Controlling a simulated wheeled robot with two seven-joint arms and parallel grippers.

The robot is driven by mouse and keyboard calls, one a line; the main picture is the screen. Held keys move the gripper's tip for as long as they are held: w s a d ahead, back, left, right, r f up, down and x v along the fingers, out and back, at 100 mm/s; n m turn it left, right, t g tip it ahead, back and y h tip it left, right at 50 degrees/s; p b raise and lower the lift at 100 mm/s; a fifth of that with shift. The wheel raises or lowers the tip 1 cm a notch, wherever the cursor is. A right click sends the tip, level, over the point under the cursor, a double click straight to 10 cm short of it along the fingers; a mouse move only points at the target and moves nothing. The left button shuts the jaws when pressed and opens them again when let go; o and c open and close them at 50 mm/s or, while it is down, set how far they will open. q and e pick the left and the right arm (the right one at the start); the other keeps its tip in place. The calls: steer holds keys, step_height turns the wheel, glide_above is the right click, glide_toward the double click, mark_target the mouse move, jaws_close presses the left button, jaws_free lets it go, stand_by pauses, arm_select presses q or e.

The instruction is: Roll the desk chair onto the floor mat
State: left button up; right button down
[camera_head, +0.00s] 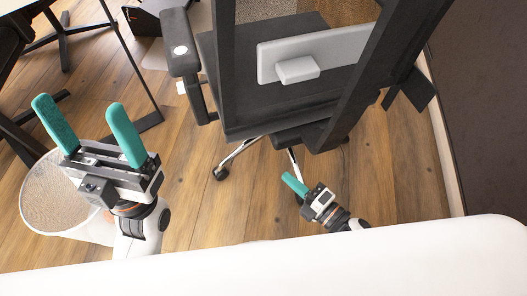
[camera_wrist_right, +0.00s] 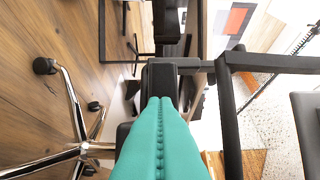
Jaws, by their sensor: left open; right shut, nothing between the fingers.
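The desk chair (camera_head: 290,95) stands in the upper middle of the head view, with black seat, dark frame, grey plate and armrest. Its chrome legs and casters show in the right wrist view (camera_wrist_right: 70,110). My left gripper (camera_head: 79,106) is open and empty, left of the chair and apart from it. My right gripper (camera_head: 291,181) is shut and empty, low beside the near side of the chair; its teal fingers fill the middle of the right wrist view (camera_wrist_right: 158,135). I cannot tell whether it touches the chair. I cannot clearly make out the floor mat; a brownish patch shows beyond the chair.
A round mesh-topped bin (camera_head: 62,195) stands below my left gripper. Dark table legs (camera_head: 65,40) and a thin frame stand at the left. A dark wall (camera_head: 485,110) with a pale skirting closes the right. Bare plank floor (camera_head: 180,175) lies between bin and chair.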

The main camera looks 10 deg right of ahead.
steer(key=b, duration=0.3)
glide_toward(254, 135)
steer(key=x, duration=0.5)
steer(key=shift+s+a+f, duration=0.1)
steer(key=shift+a+f, duration=0.05)
steer(key=shift+a, duration=0.35)
steer(key=shift+w+d, duration=0.1)
steer(key=shift+w, duration=0.5)
